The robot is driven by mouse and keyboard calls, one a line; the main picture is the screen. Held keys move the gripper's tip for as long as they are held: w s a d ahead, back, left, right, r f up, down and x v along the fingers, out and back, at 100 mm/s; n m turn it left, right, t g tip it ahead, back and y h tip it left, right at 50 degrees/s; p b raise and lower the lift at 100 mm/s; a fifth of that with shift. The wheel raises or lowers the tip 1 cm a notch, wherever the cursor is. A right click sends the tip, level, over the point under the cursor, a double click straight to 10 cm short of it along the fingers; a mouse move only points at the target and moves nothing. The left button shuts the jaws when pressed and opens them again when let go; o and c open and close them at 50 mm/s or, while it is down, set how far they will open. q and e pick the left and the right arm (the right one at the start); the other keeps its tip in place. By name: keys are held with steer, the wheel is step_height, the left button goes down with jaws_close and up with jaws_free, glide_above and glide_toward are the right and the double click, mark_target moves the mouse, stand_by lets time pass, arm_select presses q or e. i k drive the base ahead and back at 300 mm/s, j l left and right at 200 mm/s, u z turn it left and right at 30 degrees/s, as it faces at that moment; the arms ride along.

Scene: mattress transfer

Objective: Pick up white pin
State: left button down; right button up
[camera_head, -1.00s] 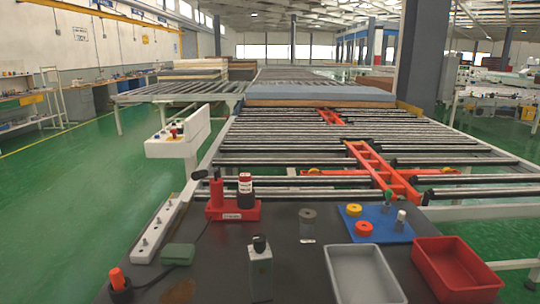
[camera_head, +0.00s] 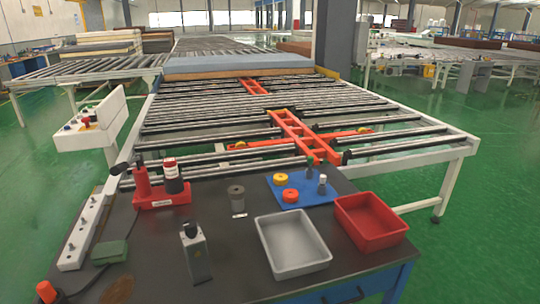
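The white pin (camera_head: 322,184) stands upright on the blue mat (camera_head: 291,201) at the back right of the dark table. It is small, with a pale top and a greyish lower part. A dark green pin (camera_head: 309,168) stands behind it on the mat. A yellow ring (camera_head: 281,179) and an orange-red ring (camera_head: 290,195) lie to its left on the same mat. Neither of my grippers shows in the head view.
A grey tray (camera_head: 318,261) and a red tray (camera_head: 397,236) sit in front of the mat on the dark table (camera_head: 231,262). A roller conveyor (camera_head: 200,116) lies behind.

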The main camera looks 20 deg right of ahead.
mark_target(322, 180)
steer(key=z, duration=1.25)
